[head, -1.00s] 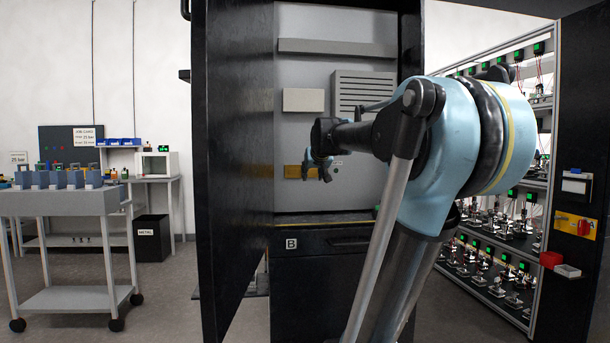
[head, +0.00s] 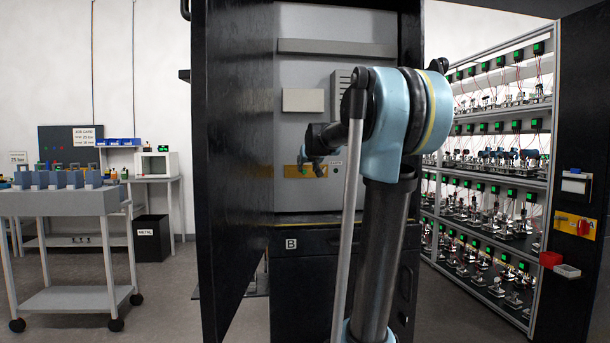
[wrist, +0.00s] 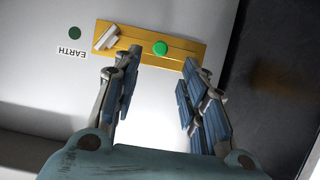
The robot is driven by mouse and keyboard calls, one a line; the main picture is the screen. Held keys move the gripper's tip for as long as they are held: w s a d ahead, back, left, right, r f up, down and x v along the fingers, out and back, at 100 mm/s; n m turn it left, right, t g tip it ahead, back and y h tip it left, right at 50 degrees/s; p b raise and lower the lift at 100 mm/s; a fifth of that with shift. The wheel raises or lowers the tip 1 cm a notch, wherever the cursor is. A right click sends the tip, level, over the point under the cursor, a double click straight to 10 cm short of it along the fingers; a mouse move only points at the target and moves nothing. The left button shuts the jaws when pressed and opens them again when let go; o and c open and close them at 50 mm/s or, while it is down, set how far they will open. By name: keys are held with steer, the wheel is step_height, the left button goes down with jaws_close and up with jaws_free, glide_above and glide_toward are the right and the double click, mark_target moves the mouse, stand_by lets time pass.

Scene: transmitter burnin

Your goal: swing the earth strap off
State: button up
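In the wrist view a yellow plate (wrist: 170,44) is fixed to a light panel and carries a round green disc (wrist: 160,48). A small pale grey bar (wrist: 106,37) sits at an angle on the plate's left end; I cannot tell whether it is the earth strap. Beside it are a dark green dot (wrist: 75,33) and an upside-down EARTH label (wrist: 71,52). My gripper (wrist: 158,82) is open and empty, its fingers on either side of the green disc and just short of the plate. In the head view my gripper (head: 313,166) partly covers the yellow plate (head: 291,171).
The plate is inside a cabinet marked B, with its black door (head: 232,150) open on the left. A black upright (head: 580,150) with a yellow switch panel stands at right. Racks (head: 490,160) are behind my arm. A grey trolley (head: 70,203) stands at left.

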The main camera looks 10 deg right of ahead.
mark_target(305, 171)
steer(key=shift+x, duration=4.15)
steer(key=shift+c, duration=0.5)
jaws_close()
